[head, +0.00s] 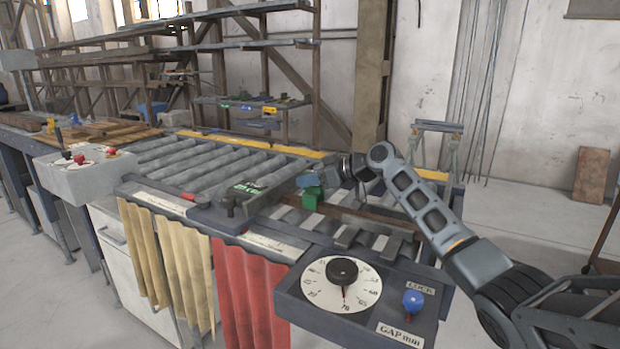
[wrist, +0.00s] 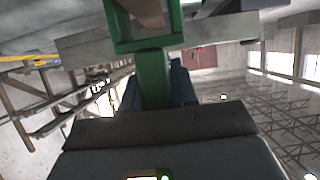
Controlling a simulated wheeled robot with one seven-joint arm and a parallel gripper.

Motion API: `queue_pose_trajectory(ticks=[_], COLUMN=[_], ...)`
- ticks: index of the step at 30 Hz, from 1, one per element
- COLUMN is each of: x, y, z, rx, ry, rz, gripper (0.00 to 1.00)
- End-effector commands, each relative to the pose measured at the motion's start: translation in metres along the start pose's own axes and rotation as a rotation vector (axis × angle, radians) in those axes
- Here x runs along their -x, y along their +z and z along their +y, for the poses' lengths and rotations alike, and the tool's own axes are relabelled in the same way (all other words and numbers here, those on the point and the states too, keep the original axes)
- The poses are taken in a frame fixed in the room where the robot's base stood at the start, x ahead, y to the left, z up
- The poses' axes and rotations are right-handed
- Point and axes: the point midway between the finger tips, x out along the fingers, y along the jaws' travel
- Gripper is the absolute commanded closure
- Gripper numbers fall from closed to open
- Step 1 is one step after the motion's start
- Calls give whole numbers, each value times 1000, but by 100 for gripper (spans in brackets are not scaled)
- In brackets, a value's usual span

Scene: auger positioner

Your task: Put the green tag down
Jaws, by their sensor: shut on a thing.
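The green tag (head: 311,197) is in my gripper (head: 322,180), over the right part of the roller bench. In the wrist view the green tag (wrist: 153,80) is an upright green strip with a frame-like part at the top, seen close up. The jaws are shut on it. I cannot tell whether its lower edge touches the bench or hangs just above it.
The roller bed (head: 215,160) lies left of my gripper. A dark stop block with green lettering (head: 252,187) is close by on the left. A gap dial (head: 342,280) and a blue lock knob (head: 413,300) are at the front. Racks with more tags (head: 255,105) stand behind.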

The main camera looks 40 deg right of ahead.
Motion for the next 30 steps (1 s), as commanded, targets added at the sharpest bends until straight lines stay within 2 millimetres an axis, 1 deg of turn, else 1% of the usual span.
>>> queue_pose_trajectory(ticks=[16,19,20,27,28,30], x=[-5,-5,-5,-5,-5,-5], y=[11,11,11,11,11,11], z=[0,0,0,0,0,0], rx=[1,1,1,0,0,0], ry=[0,0,0,0,0,0], rz=[1,0,0,-1,-1,-1], gripper=[100,100,72,49,47,47])
